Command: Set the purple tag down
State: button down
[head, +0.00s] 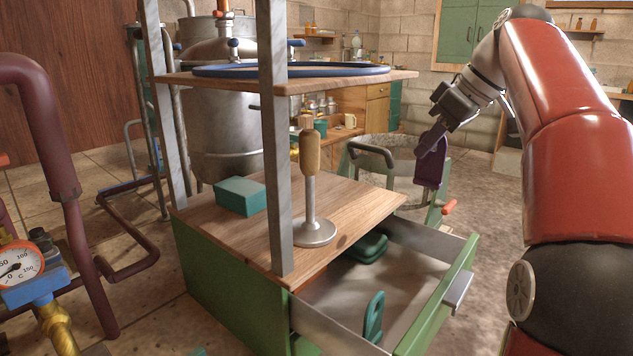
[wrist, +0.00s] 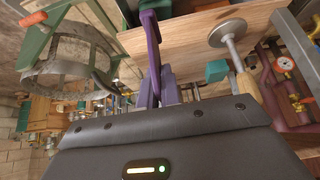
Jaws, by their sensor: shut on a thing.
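The purple tag (head: 432,168) hangs upright from my gripper (head: 434,140), in the air behind and to the right of the wooden-topped cabinet in the head view. My gripper is shut on its upper end. The purple tag also shows in the wrist view (wrist: 153,42), seen narrow and nearly edge-on, reaching away from the gripper body. The fingertips are partly hidden by the tag and by the wrist housing. The tag touches no surface that I can see.
The green cabinet's wooden top (head: 372,203) carries a teal box (head: 240,196) and a wood-handled metal tool (head: 313,190). Its open drawer (head: 410,272) holds green things (head: 374,317). Grey posts (head: 276,140) hold a shelf with a blue ring (head: 290,70). A round basket-like vessel (head: 400,150) stands behind.

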jog(key=w+a+f, duration=0.2)
jog(key=w+a, duration=0.1)
jog(key=w+a+f, duration=0.3)
jog(key=w+a+f+b, duration=0.1)
jog(key=w+a+f, duration=0.1)
jog(key=a, duration=0.1)
jog(key=shift+w+f, duration=0.15)
jog(key=shift+w, duration=0.25)
jog(key=shift+d, duration=0.1)
jog(key=c, duration=2.1)
grip_release()
jog(key=shift+f, duration=0.15)
jog(key=o, duration=0.5)
